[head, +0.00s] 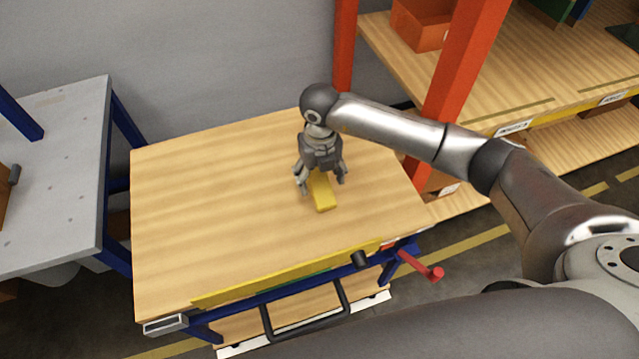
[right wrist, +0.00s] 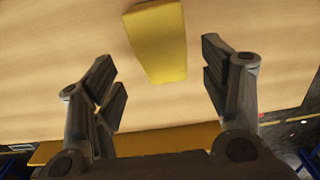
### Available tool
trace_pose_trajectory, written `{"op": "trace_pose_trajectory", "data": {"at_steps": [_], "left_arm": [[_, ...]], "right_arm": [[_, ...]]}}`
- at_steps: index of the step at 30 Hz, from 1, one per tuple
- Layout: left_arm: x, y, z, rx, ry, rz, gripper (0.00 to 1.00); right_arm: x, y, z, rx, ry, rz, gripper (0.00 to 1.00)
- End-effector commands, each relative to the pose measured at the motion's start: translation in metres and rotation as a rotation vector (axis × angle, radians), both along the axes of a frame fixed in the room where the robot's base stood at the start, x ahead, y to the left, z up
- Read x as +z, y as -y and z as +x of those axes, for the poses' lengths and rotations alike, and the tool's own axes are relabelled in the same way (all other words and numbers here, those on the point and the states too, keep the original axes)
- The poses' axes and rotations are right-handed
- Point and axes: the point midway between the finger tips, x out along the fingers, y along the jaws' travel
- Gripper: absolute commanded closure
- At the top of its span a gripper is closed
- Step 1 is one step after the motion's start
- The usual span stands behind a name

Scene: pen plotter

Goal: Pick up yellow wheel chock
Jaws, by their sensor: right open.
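The yellow wheel chock (head: 322,193) lies on the wooden top of a cart (head: 215,215), right of the middle of the board. My right gripper (head: 321,182) is over the chock, with its fingers spread to either side of it. Its far end is hidden under the gripper in the head view. In the right wrist view the chock (right wrist: 157,42) lies beyond the fingertips and between their lines. My right gripper (right wrist: 162,85) is open and empty there, and the fingers do not appear to touch the chock. My left gripper is not in view.
A grey perforated table (head: 60,180) stands at the left. An orange rack post (head: 465,75) and shelves with an orange bin (head: 420,25) stand at the back right. The left half of the board is clear.

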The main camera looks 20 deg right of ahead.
Motion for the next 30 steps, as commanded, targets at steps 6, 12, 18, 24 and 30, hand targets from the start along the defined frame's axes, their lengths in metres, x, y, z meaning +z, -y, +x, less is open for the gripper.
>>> {"op": "trace_pose_trajectory", "data": {"at_steps": [6,12,18,24,30], "left_arm": [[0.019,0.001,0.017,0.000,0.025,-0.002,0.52],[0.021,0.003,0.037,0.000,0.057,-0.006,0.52],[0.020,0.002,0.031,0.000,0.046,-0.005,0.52],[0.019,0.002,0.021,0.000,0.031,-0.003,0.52],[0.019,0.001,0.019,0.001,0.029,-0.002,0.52]], "right_arm": [[-0.029,0.004,-0.004,-0.001,-0.006,-0.001,0.30],[-0.049,0.003,-0.003,0.000,-0.003,0.000,0.30],[-0.050,0.003,-0.003,0.001,-0.002,0.000,0.30],[-0.050,0.003,-0.003,0.000,-0.002,0.000,0.53],[-0.050,0.003,-0.002,0.000,-0.001,0.000,0.79]]}}
